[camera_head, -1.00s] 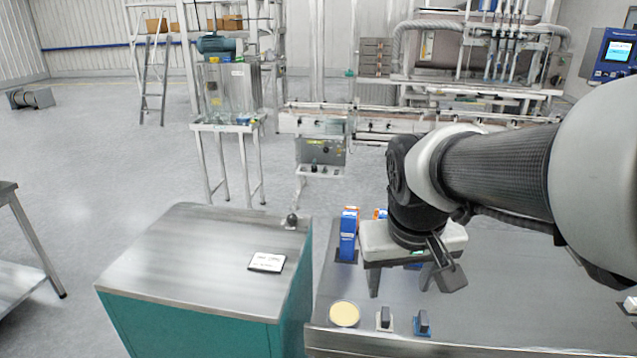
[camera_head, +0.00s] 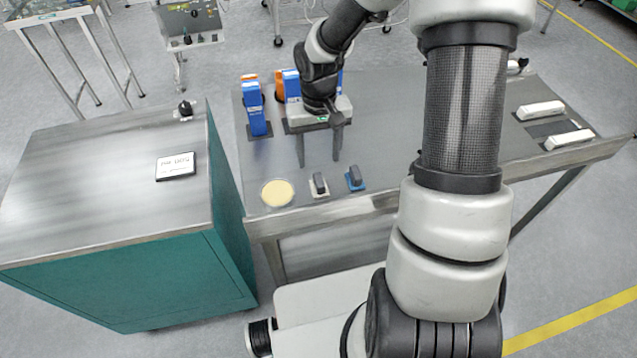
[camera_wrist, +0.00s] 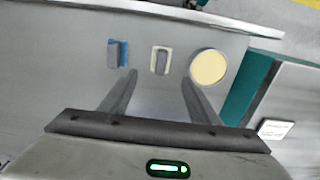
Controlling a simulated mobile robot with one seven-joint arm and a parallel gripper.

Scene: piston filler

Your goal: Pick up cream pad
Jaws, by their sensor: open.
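The round cream pad (camera_head: 277,193) lies flat near the left front corner of the steel table. In the wrist view the cream pad (camera_wrist: 209,67) is at the upper right, just beyond the right finger. My gripper (camera_head: 319,160) is above the table, behind and to the right of the pad, pointing down. In the wrist view my gripper (camera_wrist: 158,85) has its two fingers wide apart with nothing between them. The pad is fully visible and apart from the fingers.
A white-based block (camera_head: 320,184) and a blue-based block (camera_head: 355,178) stand right of the pad. Blue cartons (camera_head: 256,110) stand behind it. A teal cabinet (camera_head: 90,190) with a small sign (camera_head: 176,166) is on the left. White bars (camera_head: 540,110) lie at the table's right.

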